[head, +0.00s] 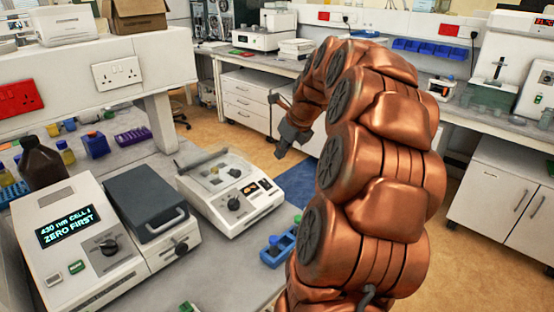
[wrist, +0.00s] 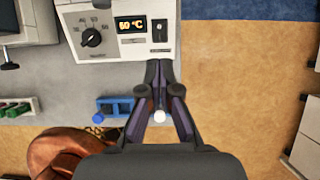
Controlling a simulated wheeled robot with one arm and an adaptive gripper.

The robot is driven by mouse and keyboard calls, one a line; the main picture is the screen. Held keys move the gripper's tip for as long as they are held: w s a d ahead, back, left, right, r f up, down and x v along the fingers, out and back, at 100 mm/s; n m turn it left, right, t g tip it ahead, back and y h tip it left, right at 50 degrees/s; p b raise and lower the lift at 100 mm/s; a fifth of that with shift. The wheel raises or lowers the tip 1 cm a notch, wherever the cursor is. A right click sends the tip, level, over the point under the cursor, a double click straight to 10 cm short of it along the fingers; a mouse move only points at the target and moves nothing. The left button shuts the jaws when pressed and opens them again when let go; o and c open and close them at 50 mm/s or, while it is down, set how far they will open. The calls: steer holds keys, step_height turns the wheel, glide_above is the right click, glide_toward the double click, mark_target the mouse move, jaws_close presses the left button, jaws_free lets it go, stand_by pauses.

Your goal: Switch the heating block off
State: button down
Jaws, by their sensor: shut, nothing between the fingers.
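The heating block (head: 247,213) is a white unit on the left bench, with a grey lid raised at its back. Its front panel carries a black dial (wrist: 91,37), a lit display (wrist: 130,24) reading 60 °C and a dark rocker switch (wrist: 160,30) to the display's right. My gripper (head: 281,151) is shut and empty, raised to the right of the block in the head view. In the wrist view my gripper (wrist: 159,66) has its fingertips together at the panel's lower edge, just below the switch. Whether they touch the panel, I cannot tell.
A spectrophotometer (head: 128,268) reading "ZERO FIRST" stands left of the block. A blue rack (head: 277,247) sits at the bench edge in front of the block. Bottles, including a brown one (head: 41,162), stand behind. Open floor (wrist: 245,95) lies right of the bench.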

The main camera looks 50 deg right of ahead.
mark_target(266, 181)
steer(key=p+x, duration=0.4)
steer(key=x, duration=0.9)
steer(key=shift+s+d, duration=0.1)
steer(key=shift+d, duration=0.1)
